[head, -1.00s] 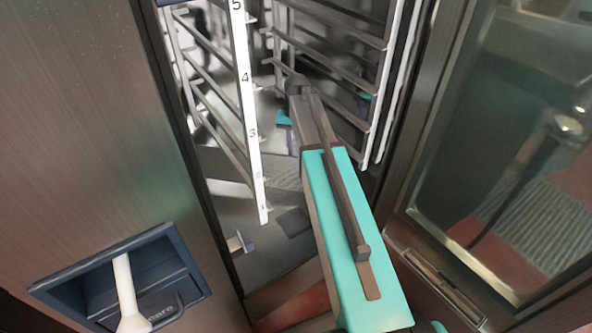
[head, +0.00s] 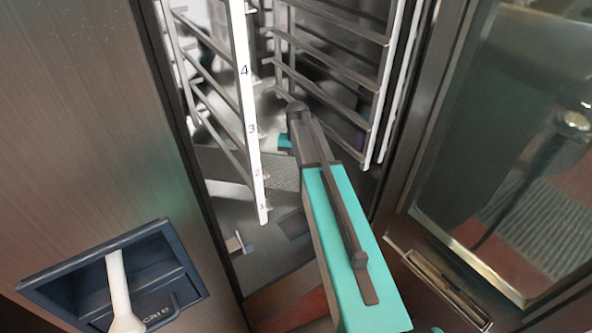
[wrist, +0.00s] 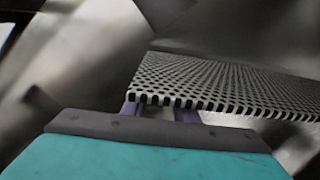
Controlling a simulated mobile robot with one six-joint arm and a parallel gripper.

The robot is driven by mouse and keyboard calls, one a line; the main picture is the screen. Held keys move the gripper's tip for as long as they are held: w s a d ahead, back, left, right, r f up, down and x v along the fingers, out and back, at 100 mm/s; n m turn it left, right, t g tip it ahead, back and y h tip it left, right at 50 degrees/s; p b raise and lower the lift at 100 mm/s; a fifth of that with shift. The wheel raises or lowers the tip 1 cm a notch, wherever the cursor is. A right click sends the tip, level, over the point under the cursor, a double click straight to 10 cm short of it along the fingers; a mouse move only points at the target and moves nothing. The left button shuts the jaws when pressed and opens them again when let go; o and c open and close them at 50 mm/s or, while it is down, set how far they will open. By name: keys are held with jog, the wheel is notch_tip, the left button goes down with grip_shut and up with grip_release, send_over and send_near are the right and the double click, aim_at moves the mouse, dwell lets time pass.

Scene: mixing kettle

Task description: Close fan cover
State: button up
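The fan cover is a grey perforated panel (wrist: 235,88) in the wrist view, slanting across the right half just beyond my fingers. In the head view, what looks like its mesh (head: 283,178) shows low inside the oven, left of my arm. My gripper (wrist: 158,110) shows two purple fingers set apart at the panel's near edge. I cannot tell if they touch it. The panel spans past both fingers and is not seen clamped between them. In the head view the fingers are hidden; a teal part of my gripper (head: 286,141) shows beside the arm.
Numbered rack rails (head: 252,130) stand left of my arm and more wire rails (head: 335,75) stand right, leaving a narrow gap. The open glass door (head: 520,150) is at right. A dark panel with a blue recess and white handle (head: 120,290) is at left.

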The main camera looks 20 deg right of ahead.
grip_shut()
jog(key=shift+d, duration=0.1)
dwell(1.2)
